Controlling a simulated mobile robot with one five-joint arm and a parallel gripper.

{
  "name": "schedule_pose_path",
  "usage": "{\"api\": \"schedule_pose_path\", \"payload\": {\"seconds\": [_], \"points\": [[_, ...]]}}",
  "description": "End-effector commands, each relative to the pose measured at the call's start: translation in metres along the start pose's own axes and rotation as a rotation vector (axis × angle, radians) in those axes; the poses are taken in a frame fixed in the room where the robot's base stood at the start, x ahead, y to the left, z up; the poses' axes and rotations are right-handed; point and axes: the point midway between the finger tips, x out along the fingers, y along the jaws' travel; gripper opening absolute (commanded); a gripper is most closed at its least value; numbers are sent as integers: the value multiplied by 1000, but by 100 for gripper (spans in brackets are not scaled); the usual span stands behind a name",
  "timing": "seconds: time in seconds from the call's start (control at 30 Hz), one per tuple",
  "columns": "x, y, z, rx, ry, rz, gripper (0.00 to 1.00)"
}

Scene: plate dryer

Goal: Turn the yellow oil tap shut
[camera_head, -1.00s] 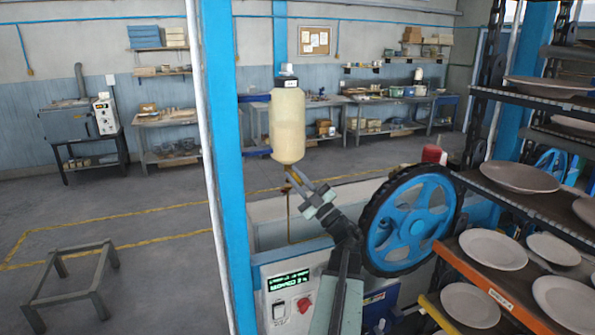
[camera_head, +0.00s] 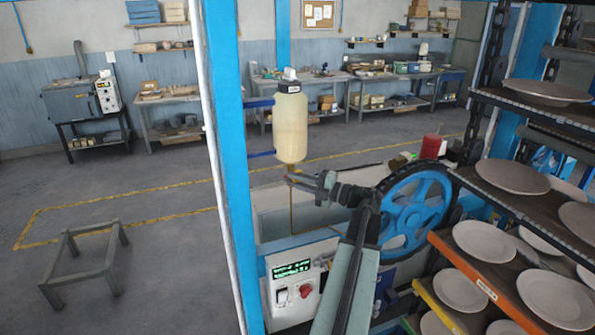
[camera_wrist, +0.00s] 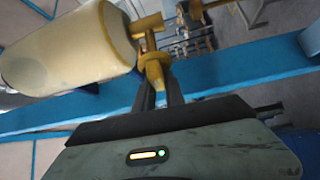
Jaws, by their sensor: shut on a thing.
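The cream oil bottle (camera_head: 290,128) hangs upright from blue brackets on the blue post. Its yellow tap is small and partly hidden below the bottle in the head view. In the wrist view the bottle (camera_wrist: 68,50) fills the upper left, and the yellow tap (camera_wrist: 152,48) joins its end. My gripper (camera_head: 290,179) reaches in from the right, nearly level, just under the bottle. In the wrist view its two dark fingers (camera_wrist: 159,88) are closed about the lower end of the tap's yellow handle. The exact contact is partly hidden by the fingers.
A blue post (camera_head: 232,170) stands left of the bottle. A blue spoked wheel (camera_head: 412,205) is close to the right of my arm. Racks of plates (camera_head: 490,242) stand at the far right. A control box (camera_head: 292,285) is below. A low stool frame (camera_head: 85,255) stands on open floor.

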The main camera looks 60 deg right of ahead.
Motion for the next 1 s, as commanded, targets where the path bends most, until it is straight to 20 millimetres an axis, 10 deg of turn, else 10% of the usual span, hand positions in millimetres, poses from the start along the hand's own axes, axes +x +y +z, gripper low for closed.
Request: {"api": "schedule_pose_path", "payload": {"seconds": [0.8,0.9,1.0], "points": [[0,2,4,-88,-10,-75,0],[0,2,4,-88,-10,-77,36],[0,1,4,-88,-9,-78,36]]}}
